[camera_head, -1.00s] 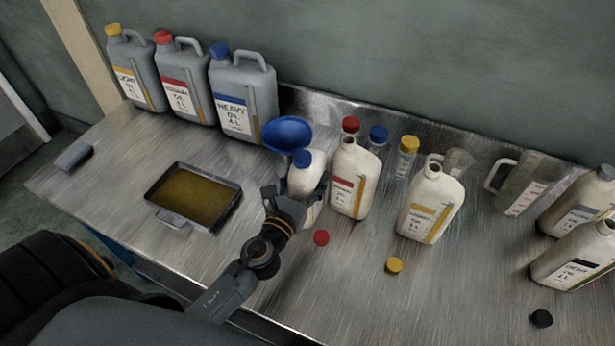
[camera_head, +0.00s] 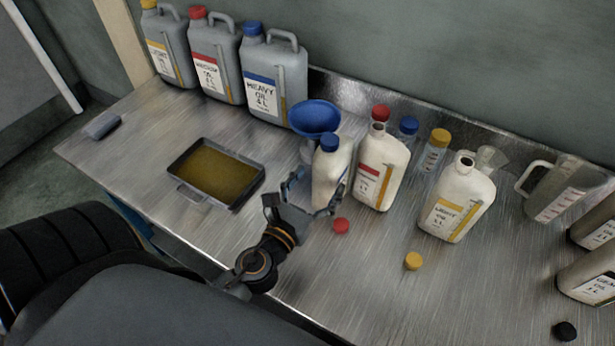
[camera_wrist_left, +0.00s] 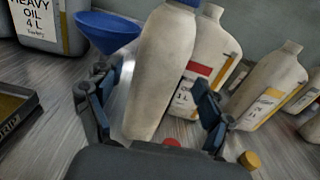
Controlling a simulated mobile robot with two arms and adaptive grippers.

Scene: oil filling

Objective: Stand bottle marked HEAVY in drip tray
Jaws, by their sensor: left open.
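A cream bottle with a blue cap (camera_head: 331,168) stands upright on the bench, in front of a blue funnel (camera_head: 314,118). Its label is not visible, so I cannot read HEAVY on it. My left gripper (camera_head: 313,197) is open and empty, just in front of this bottle. In the left wrist view the bottle (camera_wrist_left: 161,75) stands upright between the spread fingers (camera_wrist_left: 156,100), with no finger visibly pressing on it. The drip tray (camera_head: 249,190) lies to the left, with yellow-brown oil covering its floor. Its edge also shows in the left wrist view (camera_wrist_left: 10,124). My right gripper is not in view.
A red-label bottle (camera_head: 380,170) stands close right of the blue-capped one, and a yellow-label bottle (camera_head: 457,200) farther right. Loose red (camera_head: 341,226) and yellow (camera_head: 413,261) caps lie in front. A grey HEAVY OIL jug (camera_head: 275,75) stands behind. Bench between tray and gripper is clear.

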